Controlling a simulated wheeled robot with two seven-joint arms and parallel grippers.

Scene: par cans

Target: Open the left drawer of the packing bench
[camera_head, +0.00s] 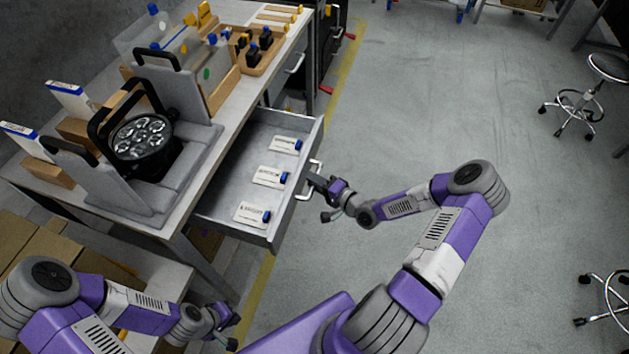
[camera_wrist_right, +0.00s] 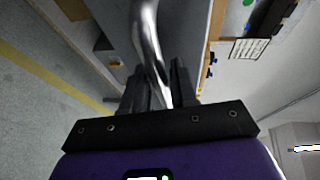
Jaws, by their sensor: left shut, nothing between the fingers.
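The packing bench (camera_head: 207,152) stands at the left with its near drawer (camera_head: 284,232) pulled well out. Several white cards with blue items lie inside this drawer. Its silver bar handle (camera_head: 303,194) is on the front; it also shows in the right wrist view (camera_wrist_right: 146,38). My right gripper (camera_head: 314,182) is at the handle. In the right wrist view its two dark fingers (camera_wrist_right: 160,84) stand on either side of the bar, closed on it. My left gripper (camera_head: 232,331) is low at the bottom left, shut and empty, away from the drawer.
A black lamp (camera_head: 143,140) in a grey foam holder, clear bins and a wooden tray (camera_head: 262,62) stand on the bench top. A second drawer with a handle (camera_head: 295,64) is farther back. Cardboard boxes (camera_head: 30,245) are at lower left. The floor at right is clear up to the stools (camera_head: 576,105).

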